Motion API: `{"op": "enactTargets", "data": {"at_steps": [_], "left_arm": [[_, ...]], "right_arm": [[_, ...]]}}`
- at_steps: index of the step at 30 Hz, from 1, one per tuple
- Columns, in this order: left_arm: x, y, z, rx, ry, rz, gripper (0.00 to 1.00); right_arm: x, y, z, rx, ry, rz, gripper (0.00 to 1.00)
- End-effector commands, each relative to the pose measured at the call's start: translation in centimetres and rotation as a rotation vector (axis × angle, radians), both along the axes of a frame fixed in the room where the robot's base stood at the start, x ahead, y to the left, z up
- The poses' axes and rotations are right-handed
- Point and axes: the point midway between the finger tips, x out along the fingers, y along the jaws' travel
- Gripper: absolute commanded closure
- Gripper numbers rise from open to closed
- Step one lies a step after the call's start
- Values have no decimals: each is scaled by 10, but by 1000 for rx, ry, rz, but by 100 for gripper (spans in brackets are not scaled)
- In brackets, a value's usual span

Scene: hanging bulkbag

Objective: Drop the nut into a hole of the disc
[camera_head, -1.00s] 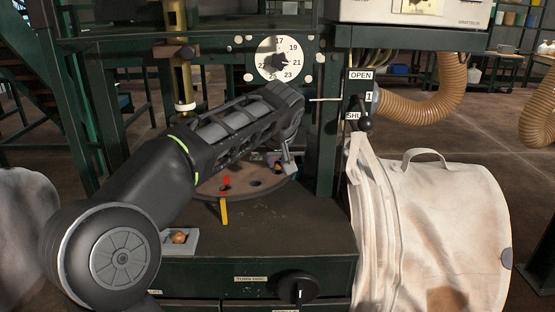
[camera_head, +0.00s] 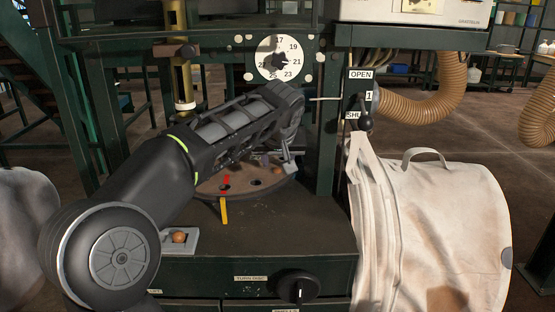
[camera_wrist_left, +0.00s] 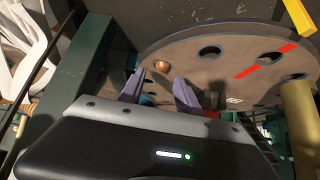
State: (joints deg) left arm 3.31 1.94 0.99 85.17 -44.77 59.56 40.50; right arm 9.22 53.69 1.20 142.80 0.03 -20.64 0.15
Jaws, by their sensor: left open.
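The round brown disc (camera_head: 212,191) lies on the green bench, with dark holes and a red mark; it also shows in the wrist view (camera_wrist_left: 230,80). My left gripper (camera_head: 288,165) is over the disc's right side. In the wrist view its two fingers (camera_wrist_left: 160,88) are apart, with a gap between them. A small brown nut (camera_wrist_left: 162,68) shows just beyond the fingertips, at the disc's near edge. I cannot tell whether it sits in a hole or on the surface. Another orange-brown nut (camera_head: 179,237) lies in a small grey tray (camera_head: 192,247). My right gripper is not in view.
A yellow pointer (camera_head: 223,211) stands at the disc's front edge. A numbered dial (camera_head: 279,60) is behind. A black knob (camera_head: 298,288) is on the bench front. A lever (camera_head: 365,122) and a white bag (camera_head: 430,225) are at the right. A brass tube (camera_head: 183,85) stands behind my arm.

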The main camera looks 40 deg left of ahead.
Motion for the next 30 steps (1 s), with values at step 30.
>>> {"op": "enactTargets", "data": {"at_steps": [30], "left_arm": [[-40, -30, 60, 0, 0, 0, 60]], "right_arm": [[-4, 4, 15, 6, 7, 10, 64]]}}
